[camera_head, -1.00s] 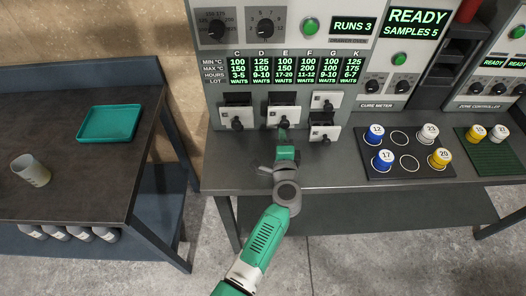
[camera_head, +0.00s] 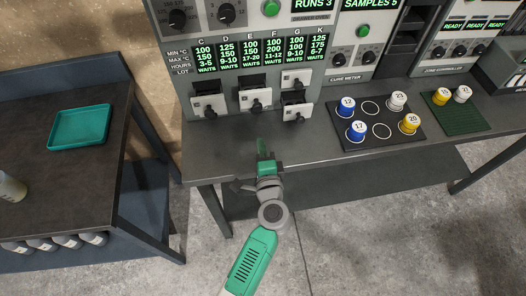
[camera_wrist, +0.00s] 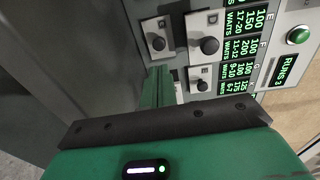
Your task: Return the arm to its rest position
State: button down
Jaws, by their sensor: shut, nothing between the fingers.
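My gripper (camera_head: 263,147) is at the front of the grey bench, low in front of the oven drawers and apart from them. Its green fingers are together with nothing between them; they also show in the wrist view (camera_wrist: 158,88). My arm reaches up from the bottom of the head view.
The drawered oven (camera_head: 232,75) has several white drawer fronts with black knobs; one drawer (camera_head: 255,99) faces my gripper. To the right are a dark sample rack (camera_head: 385,145) with numbered cups and a green mat (camera_head: 462,121). A side table (camera_head: 60,175) at left holds a teal tray (camera_head: 80,127).

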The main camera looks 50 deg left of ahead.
jog(key=shift+v, duration=1.6)
jog(key=w+d+r+n+t+h, duration=0.1)
jog(key=w+d+r+n+t, duration=0.3)
jog(key=r, duration=0.6)
jog(key=w+d+r+n+t+h, duration=0.1)
jog(key=w+d+r+t+h, duration=0.1)
jog(key=d+r, duration=0.65)
jog(key=w+d+r+n+t+h, duration=0.1)
jog(key=w+d+r+n+t, duration=0.2)
jog(key=r, duration=1)
jog(key=s+d+r+m+t+h, duration=0.1)
jog(key=s+d+r+t+h, duration=0.4)
jog(key=d+r, duration=0.5)
jog(key=s+d+r+m+t+h, duration=0.1)
jog(key=s+d+r+t+h, duration=0.2)
jog(key=s+d+r+h, duration=0.65)
jog(key=w+a+r+y+p, duration=0.1)
jog(key=w+r+y+p, duration=0.1)
jog(key=r+p, duration=1.2)
jog(key=w+a+r+y+p, duration=0.1)
jog(key=w+r+p, duration=0.1)
jog(key=r+p, duration=1.2)
notch_tip(320, 180, up, 3)
jog(key=shift+w+f+y, duration=0.2)
jog(key=shift+w+y, duration=0.05)
jog(key=shift+y, duration=0.1)
